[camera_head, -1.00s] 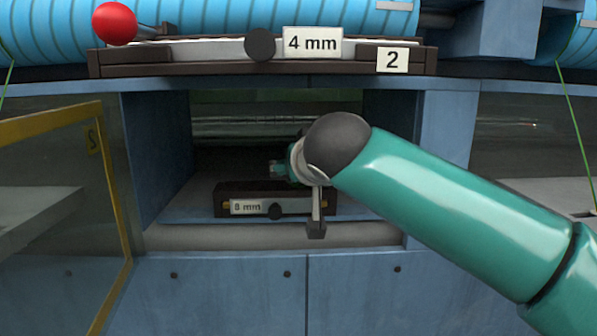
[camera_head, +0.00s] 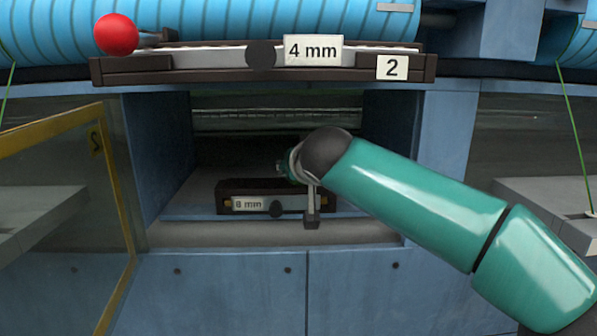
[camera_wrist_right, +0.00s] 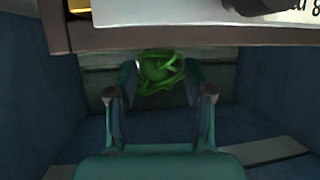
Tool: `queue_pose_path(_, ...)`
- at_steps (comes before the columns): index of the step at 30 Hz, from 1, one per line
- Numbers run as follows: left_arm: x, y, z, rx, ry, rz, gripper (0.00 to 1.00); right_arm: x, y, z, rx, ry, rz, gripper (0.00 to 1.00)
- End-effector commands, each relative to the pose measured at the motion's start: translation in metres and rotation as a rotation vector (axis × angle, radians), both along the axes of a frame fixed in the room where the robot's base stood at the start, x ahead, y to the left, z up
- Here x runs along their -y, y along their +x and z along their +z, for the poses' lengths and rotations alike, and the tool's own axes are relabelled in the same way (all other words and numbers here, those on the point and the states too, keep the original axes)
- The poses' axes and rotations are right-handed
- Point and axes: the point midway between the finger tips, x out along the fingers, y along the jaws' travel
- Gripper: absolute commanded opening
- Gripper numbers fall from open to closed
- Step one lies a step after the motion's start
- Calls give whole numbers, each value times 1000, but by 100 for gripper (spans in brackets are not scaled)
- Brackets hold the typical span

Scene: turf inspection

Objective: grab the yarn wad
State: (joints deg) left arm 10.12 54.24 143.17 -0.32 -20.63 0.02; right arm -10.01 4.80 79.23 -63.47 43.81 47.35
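The yarn wad (camera_wrist_right: 160,72) is a tangled green bundle in the right wrist view, at the top middle, partly cut off by a dark bar above it. My right gripper (camera_wrist_right: 157,85) is open, with one finger on each side of the wad. I cannot tell whether the fingers touch it. In the head view my right arm reaches into the recess, and its gripper (camera_head: 288,167) is mostly hidden behind the wrist. The wad is hidden in the head view. My left gripper is not in view.
A dark block with an "8 mm" label (camera_head: 247,204) stands in the recess below my right wrist. Blue walls (camera_head: 157,150) flank the recess. A yellow-framed open door (camera_head: 118,190) is at left. A "4 mm" bar (camera_head: 150,70) with a red ball (camera_head: 116,34) lies above.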

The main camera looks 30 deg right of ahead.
Motion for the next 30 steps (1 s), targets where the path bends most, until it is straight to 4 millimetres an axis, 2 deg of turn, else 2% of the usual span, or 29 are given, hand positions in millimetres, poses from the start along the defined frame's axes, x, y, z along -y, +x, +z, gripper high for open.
queue_pose_path(1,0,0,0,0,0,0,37,0,0,0,0,0,0,38)
queue_pose_path(3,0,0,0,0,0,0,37,0,0,0,0,0,0,27)
queue_pose_path(17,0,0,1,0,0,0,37,0,0,4,1,0,0,27)
queue_pose_path(23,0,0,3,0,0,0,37,0,0,18,2,0,1,27)
queue_pose_path(27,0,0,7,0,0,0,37,-1,0,37,4,1,1,27)
queue_pose_path(28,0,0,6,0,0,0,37,-2,-1,39,4,1,2,27)
queue_pose_path(30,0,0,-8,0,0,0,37,-9,-16,32,3,0,6,27)
